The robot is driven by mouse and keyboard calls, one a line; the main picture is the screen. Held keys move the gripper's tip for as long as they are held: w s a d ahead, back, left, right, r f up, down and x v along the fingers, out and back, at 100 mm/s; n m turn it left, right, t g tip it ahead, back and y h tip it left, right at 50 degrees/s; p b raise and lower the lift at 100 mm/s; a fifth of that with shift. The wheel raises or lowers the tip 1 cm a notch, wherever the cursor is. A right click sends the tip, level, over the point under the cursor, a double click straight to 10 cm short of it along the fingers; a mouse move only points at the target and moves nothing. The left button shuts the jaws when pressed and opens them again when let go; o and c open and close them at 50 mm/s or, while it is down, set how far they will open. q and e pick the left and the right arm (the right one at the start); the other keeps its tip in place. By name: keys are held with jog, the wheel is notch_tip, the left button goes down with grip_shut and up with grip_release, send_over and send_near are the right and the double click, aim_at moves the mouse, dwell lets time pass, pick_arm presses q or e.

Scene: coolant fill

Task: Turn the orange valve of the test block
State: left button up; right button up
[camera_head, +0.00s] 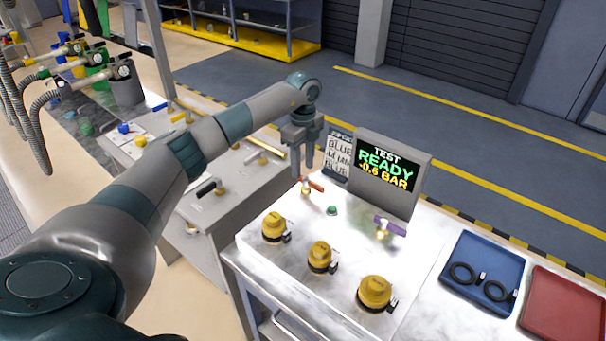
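The test block (335,240) is a pale marble-topped bench in the middle of the view. The orange valve (314,184) has a small orange lever handle and stands at the back left of its top. My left gripper (302,170) points down just behind and above the orange handle, with its fingers a little apart and nothing seen between them. I cannot tell whether a finger touches the handle. A purple valve (389,227) stands to the right, with a green button (332,210) between the valves. My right gripper is out of view.
A screen (388,178) reads "TEST READY -0.6 BAR", beside a small note card (339,155). Several yellow caps (375,291) line the front of the top. A blue tray (484,268) with black rings and a red tray (566,305) lie right.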

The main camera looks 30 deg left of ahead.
aim_at(303, 176)
pick_arm(q)
jog(key=shift+f+p, duration=0.75)
jog(key=shift+f, duration=2.05)
grip_shut()
